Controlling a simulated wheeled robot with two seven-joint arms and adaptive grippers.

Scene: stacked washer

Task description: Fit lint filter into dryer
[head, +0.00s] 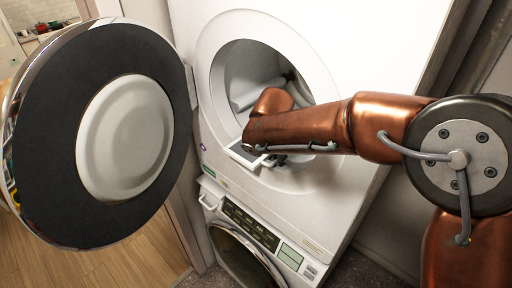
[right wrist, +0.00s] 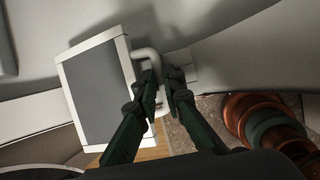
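The lint filter (right wrist: 103,88) is a grey mesh panel in a white frame with a white loop handle (right wrist: 149,57). My right gripper (right wrist: 164,82) is shut on that handle in the right wrist view. In the head view the filter (head: 245,154) lies tilted at the lower lip of the dryer's (head: 212,105) round opening, and my right gripper (head: 272,160) is just right of it, partly hidden under my arm. Whether the filter touches the lip or a slot cannot be told. My left gripper is not in view.
The round dryer door (head: 60,130) stands open at the left. A washer (head: 262,235) with a control panel sits below the dryer. My right arm crosses in front of the opening's right side. Wooden floor (head: 130,262) is free at lower left.

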